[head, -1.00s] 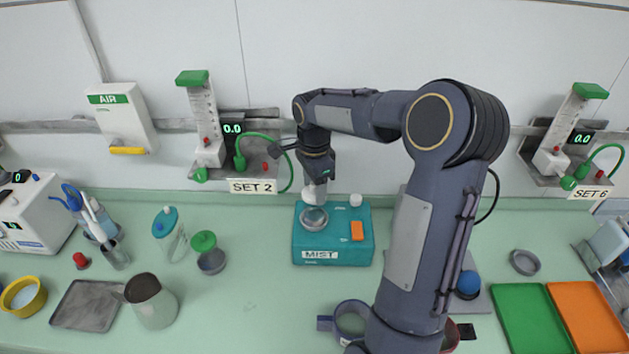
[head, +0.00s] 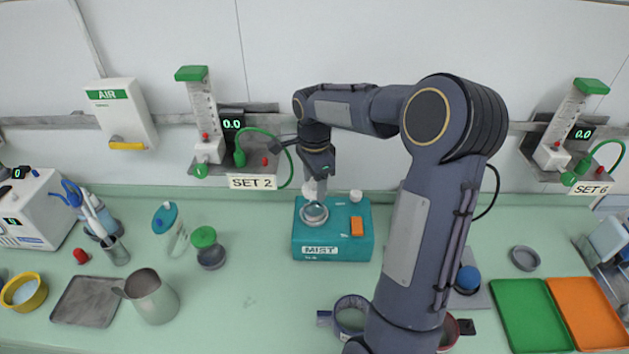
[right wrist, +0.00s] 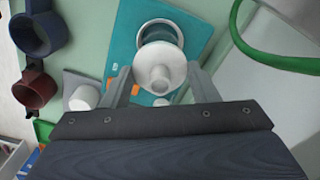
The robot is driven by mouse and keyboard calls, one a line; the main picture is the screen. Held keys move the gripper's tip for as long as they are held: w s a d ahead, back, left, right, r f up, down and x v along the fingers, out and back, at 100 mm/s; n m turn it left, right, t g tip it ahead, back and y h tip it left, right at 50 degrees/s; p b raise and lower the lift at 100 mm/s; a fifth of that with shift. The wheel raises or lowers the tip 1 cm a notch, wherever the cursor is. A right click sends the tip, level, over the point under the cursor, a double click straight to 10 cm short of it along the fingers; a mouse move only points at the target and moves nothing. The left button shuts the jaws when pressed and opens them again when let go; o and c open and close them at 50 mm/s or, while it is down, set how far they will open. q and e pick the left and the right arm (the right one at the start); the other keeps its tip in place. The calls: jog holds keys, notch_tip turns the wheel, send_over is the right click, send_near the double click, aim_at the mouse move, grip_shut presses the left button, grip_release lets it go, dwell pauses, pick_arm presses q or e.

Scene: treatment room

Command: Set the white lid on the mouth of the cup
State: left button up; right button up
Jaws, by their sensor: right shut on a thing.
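The white lid (right wrist: 158,72), a disc with a raised round knob, is between the fingers of my right gripper (right wrist: 158,76) in the right wrist view. The gripper is shut on it. The cup (right wrist: 162,33) shows as a pale round rim with a teal inside, partly covered by the lid. In the head view the cup (head: 314,215) stands on the teal MIST box (head: 331,251). My right gripper (head: 316,182) is just above and behind it. Whether the lid touches the rim I cannot tell. My left gripper is not in view.
The MIST box has a white knob (head: 356,196) and an orange block (head: 357,227) beside the cup.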

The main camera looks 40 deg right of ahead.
jog(key=shift+f+b, duration=1.7)
jog(key=shift+f, duration=0.35)
dwell(1.0)
jog(key=o, duration=1)
jog(key=shift+o, duration=0.2)
jog(key=shift+r+p, duration=0.75)
jog(key=shift+r, duration=0.1)
jog(key=shift+s+a+r+p, duration=0.1)
jog(key=shift+r+p, duration=0.35)
jog(key=shift+r, duration=0.2)
notch_tip(320, 180, up, 2)
jog(key=shift+p, duration=0.5)
jog(key=shift+r, duration=1.3)
jog(key=shift+f, duration=0.1)
